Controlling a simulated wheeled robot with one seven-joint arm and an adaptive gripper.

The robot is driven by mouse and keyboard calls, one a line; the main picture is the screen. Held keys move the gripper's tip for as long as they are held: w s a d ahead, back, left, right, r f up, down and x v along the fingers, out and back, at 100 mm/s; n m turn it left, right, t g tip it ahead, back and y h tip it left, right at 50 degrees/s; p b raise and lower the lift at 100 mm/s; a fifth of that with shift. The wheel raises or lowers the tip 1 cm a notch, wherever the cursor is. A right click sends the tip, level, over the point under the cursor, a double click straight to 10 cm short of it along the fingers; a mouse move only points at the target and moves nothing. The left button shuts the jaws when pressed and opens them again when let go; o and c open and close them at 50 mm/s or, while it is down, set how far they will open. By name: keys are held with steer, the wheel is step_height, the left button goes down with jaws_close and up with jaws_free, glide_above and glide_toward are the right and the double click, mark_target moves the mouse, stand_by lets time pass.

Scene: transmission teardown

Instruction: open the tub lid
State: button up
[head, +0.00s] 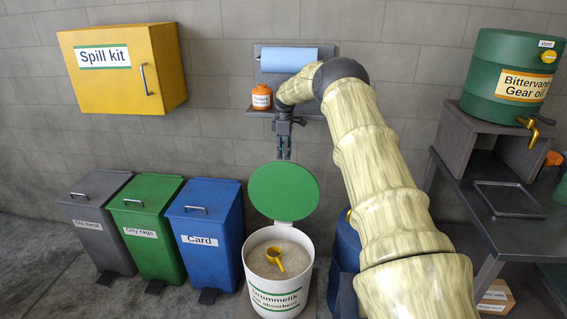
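My gripper (284,155) points down just above the top edge of the lid in the picture. I see no clear contact between them. The fingers look narrow and close together from this angle; whether they are open or shut is unclear.
Grey, green and blue bins (203,232) stand to the left. A blue drum (346,250) stands right of the tub, partly behind my arm. A bench (479,225) is at right.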

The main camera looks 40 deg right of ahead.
steer(key=shift+d+r, duration=0.1)
steer(key=shift+r, duration=1.4)
